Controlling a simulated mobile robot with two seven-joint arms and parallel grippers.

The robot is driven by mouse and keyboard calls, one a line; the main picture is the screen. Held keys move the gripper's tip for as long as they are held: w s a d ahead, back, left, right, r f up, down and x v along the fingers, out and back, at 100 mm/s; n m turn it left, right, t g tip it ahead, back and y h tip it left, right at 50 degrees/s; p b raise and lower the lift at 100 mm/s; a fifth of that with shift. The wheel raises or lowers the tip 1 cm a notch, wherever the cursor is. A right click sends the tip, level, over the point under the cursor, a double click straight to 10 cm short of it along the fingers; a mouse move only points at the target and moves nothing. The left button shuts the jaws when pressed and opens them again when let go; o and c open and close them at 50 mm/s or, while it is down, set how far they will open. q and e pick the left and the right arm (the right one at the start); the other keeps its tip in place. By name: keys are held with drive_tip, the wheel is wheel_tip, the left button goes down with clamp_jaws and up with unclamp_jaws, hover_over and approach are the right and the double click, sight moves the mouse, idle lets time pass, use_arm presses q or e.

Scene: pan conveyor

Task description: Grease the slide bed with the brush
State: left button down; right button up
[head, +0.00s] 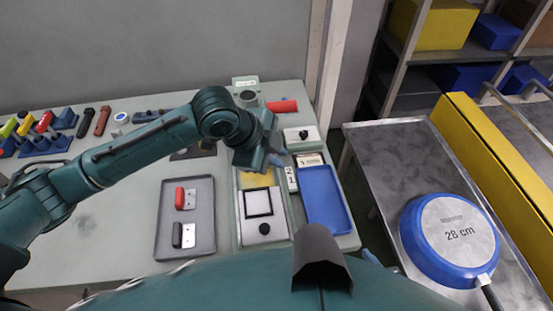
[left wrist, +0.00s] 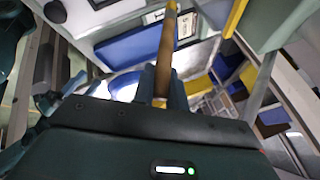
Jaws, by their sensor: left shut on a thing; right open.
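My left gripper (head: 273,160) is over the far part of the slide bed unit in the head view. In the left wrist view it (left wrist: 163,88) is shut on the brown handle of the brush (left wrist: 165,52), which has a yellowish tip at the top. The brush cannot be made out in the head view. The slide bed (head: 239,215) is a long pale unit with a yellow patch (head: 257,179) and a white block with a black square frame (head: 258,203). The arm hides its far part. My right gripper (head: 374,260) shows only as bluish tips at the lower edge, mostly hidden.
A grey tray (head: 164,241) with a red-handled and a black-handled piece lies left of the bed. A blue tray (head: 322,199) lies right. A blue pan (head: 412,238) rests on the metal conveyor (head: 385,150). Several tools stand at the table's far left.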

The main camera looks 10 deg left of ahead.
use_arm(q)
wheel_tip(320, 180, up, 4)
drive_tip(key=shift+w+r, duration=0.1)
idle(0.5)
idle(0.5)
